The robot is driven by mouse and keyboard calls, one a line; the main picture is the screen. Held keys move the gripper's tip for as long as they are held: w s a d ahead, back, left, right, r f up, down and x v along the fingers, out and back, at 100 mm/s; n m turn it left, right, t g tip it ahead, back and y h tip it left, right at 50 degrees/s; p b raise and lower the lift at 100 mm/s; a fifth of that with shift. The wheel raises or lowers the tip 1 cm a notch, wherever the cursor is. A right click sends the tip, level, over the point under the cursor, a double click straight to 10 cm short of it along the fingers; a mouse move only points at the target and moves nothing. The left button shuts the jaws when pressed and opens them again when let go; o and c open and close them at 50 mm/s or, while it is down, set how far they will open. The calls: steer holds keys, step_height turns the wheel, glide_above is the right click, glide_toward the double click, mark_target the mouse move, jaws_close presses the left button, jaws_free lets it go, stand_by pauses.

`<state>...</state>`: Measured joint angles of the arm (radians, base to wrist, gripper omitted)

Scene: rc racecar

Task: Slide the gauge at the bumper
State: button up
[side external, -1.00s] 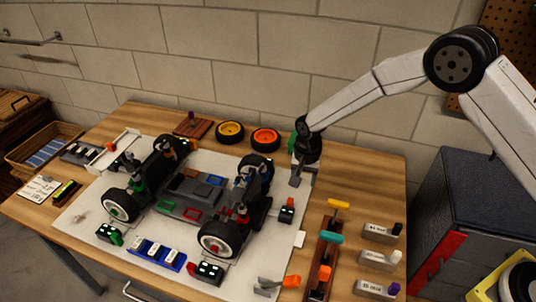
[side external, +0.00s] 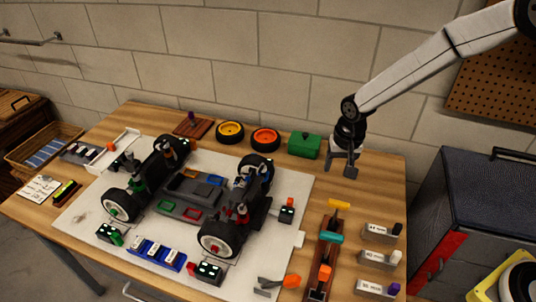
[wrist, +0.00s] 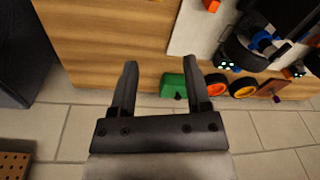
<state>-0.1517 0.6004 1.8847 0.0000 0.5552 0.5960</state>
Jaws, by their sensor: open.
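Three grey labelled blocks with knobs, which look like height gauges, lie at the table's right: one with a black knob (side external: 380,231), one with a white knob (side external: 377,258) and one with a purple knob (side external: 377,288). Their labels seem to give millimetres. The RC car (side external: 185,196) stands on a white mat; I cannot tell which part is its bumper. My gripper (side external: 342,171) is open and empty above the table's back right, apart from the car and the blocks. In the wrist view, my gripper (wrist: 158,66) has nothing between its fingers. The blocks are not seen there.
A green box (side external: 304,145) and orange (side external: 265,139) and yellow (side external: 230,132) wheels line the back edge. A tool rack (side external: 326,250) stands left of the blocks. An orange-handled tool (side external: 290,281) lies at the front. Bare wood lies below my gripper.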

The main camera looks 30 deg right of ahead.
steer(key=s+d+r+n, duration=0.2)
steer(key=s+d+r, duration=0.1)
steer(key=s, duration=0.4)
steer(key=shift+d+r+t, duration=0.3)
steer(key=shift+d+r, duration=0.05)
steer(key=shift+r, duration=0.15)
steer(key=shift+w, duration=0.15)
steer(key=m+g, duration=0.2)
steer(key=m, duration=0.4)
glide_above(290, 199)
step_height(290, 199, down, 14)
steer(key=shift+f, duration=0.15)
steer(key=shift+f, duration=0.1)
steer(key=shift+f, duration=3.85)
